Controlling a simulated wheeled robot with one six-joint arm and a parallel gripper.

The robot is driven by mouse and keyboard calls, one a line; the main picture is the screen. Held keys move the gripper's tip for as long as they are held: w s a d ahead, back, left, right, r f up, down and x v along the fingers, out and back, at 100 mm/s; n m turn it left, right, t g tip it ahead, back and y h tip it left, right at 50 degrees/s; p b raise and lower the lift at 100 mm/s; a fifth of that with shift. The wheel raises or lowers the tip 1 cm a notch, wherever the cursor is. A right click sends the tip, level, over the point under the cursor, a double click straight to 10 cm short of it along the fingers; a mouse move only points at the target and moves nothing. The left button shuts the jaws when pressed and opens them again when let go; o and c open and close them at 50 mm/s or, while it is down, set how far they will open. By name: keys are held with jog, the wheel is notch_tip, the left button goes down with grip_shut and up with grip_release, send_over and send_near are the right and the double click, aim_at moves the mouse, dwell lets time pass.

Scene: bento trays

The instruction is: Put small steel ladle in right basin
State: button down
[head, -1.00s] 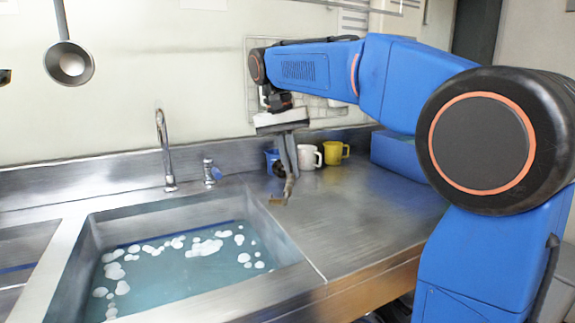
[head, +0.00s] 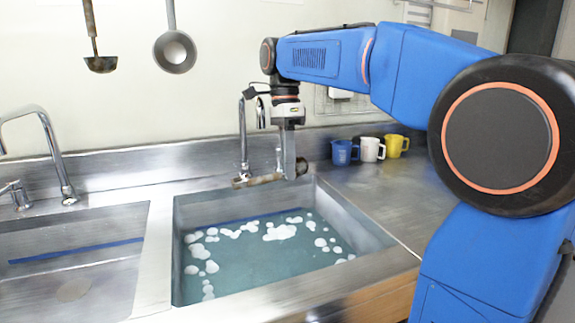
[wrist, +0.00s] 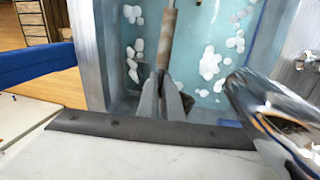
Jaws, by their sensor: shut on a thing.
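My gripper (head: 290,176) is shut on the small steel ladle (head: 255,181), whose brownish, worn handle points left. A dark rounded part beside the fingers looks like its bowl. The ladle is held nearly level above the back of the right basin (head: 180,255), near the tap, apart from the water. In the wrist view the handle (wrist: 169,35) runs out from between the fingertips (wrist: 163,95) over the water; the bowl is not clear there. The right basin holds blue-green water with white foam patches.
The right basin's chrome tap (head: 242,135) stands close beside my gripper and looms at right in the wrist view (wrist: 265,120). Blue (head: 342,152), white (head: 370,150) and yellow (head: 395,146) mugs stand on the right counter. The left basin (head: 90,265) looks empty. Two utensils hang on the wall.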

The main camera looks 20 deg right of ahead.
jog(key=shift+f, duration=2.9)
jog(key=c, duration=1.8)
grip_release()
jog(key=shift+c, duration=0.2)
notch_tip(320, 180, up, 12)
jog(key=w, duration=0.2)
jog(key=shift+w, duration=0.15)
jog(key=shift+d+f, duration=0.1)
